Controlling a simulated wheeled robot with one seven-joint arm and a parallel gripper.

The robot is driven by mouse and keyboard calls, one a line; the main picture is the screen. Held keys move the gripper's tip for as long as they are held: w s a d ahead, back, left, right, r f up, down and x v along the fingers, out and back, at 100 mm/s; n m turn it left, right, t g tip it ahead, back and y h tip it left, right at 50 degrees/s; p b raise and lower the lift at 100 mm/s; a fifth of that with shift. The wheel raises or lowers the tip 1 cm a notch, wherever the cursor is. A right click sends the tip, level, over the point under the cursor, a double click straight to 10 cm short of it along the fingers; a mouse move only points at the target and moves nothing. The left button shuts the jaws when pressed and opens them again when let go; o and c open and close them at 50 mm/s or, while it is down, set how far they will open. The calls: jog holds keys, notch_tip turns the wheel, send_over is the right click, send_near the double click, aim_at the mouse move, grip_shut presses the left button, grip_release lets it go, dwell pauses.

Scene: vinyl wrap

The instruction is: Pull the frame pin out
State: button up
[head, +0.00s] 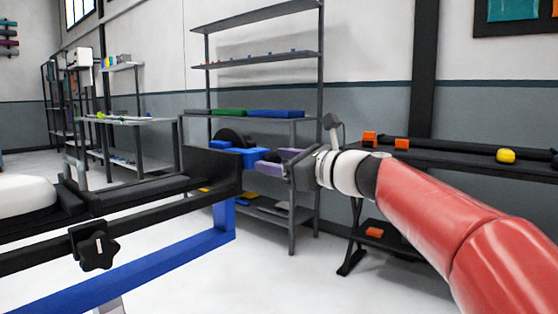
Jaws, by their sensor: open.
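A black star-shaped knob (95,247) sits on the side of a long black rail at the lower left and looks like the frame pin. A dark bracket is around its base, and its shaft is hidden. My gripper (265,162) is near the picture's middle, at the end of my red and white arm, with its fingers pointing left. It is open, with nothing seen between the fingers. It is well to the right of the knob, higher in the picture, and apart from it.
The black frame (150,222) with its blue lower beam (130,263) fills the left, its end plate (210,165) close to my gripper. A grey shelf rack (262,64) stands behind. A dark bench (450,158) with orange and yellow items is at the right.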

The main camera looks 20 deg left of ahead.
jog(key=shift+c, duration=0.3)
grip_shut()
jog(key=shift+v, duration=1.3)
jog(key=shift+f, duration=0.1)
jog(key=shift+o, duration=0.3)
grip_release()
jog(key=shift+d, duration=0.1)
jog(key=shift+d, duration=0.1)
send_near(277, 160)
jog(key=shift+s+d+f+b, duration=0.1)
jog(key=shift+s+d+b, duration=0.2)
jog(key=shift+d, duration=0.2)
